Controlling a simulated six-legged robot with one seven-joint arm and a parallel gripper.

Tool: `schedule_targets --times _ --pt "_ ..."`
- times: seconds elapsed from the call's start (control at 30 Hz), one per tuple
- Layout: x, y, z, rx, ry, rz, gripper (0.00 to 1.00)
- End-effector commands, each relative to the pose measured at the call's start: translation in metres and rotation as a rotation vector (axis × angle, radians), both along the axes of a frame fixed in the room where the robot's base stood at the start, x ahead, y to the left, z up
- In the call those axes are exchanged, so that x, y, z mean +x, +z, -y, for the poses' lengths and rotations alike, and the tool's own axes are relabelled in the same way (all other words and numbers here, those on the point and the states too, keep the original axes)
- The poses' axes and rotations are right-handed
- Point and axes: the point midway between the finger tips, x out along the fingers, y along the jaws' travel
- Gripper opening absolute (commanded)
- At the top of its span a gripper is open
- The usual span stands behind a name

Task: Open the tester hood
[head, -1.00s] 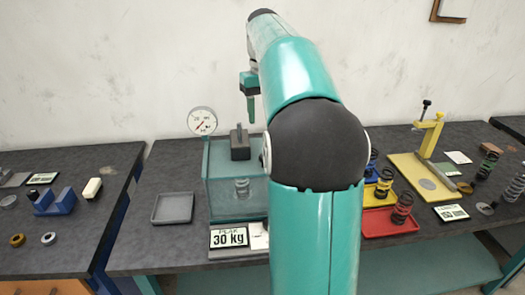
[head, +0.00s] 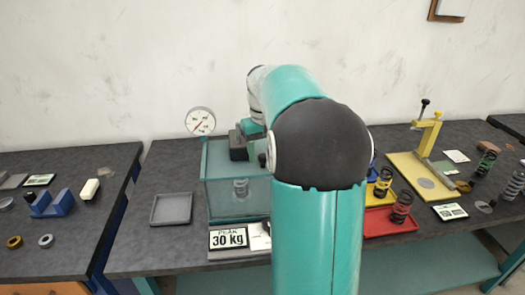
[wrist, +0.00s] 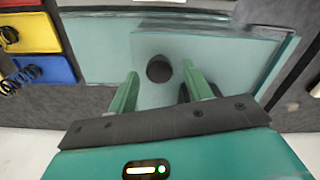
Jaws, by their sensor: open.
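The tester is a clear, teal-tinted box (head: 222,197) on the middle table in the head view, with a spring (head: 240,187) visible inside. In the wrist view, the clear hood panel (wrist: 235,55) lies in front of my gripper (wrist: 160,72), and a dark round knob (wrist: 158,68) shows between my two green fingers. My fingers are open, one on either side of the knob; I cannot tell whether they touch it. In the head view my arm hides most of my gripper and the tester's right side.
A pressure gauge (head: 201,121) stands behind the tester. A grey tray (head: 171,208) lies left of it and a "30 kg" display (head: 229,238) in front. Red (head: 385,222) and yellow trays with springs, and a yellow press (head: 427,140), stand to the right.

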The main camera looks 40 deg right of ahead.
Motion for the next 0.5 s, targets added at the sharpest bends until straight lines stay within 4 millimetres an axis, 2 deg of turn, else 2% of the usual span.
schedule_targets --times 0.03,0.2,0.3,0.5 --pt "0.0000 0.0002 0.0000 0.000 0.000 0.000 0.50" --pt "0.0001 0.0005 -0.0001 0.000 0.000 0.000 0.17" --pt "0.0001 0.0005 -0.0001 0.000 0.000 0.000 0.00" --pt "-0.0011 0.0006 0.0018 0.000 0.000 0.001 0.00"
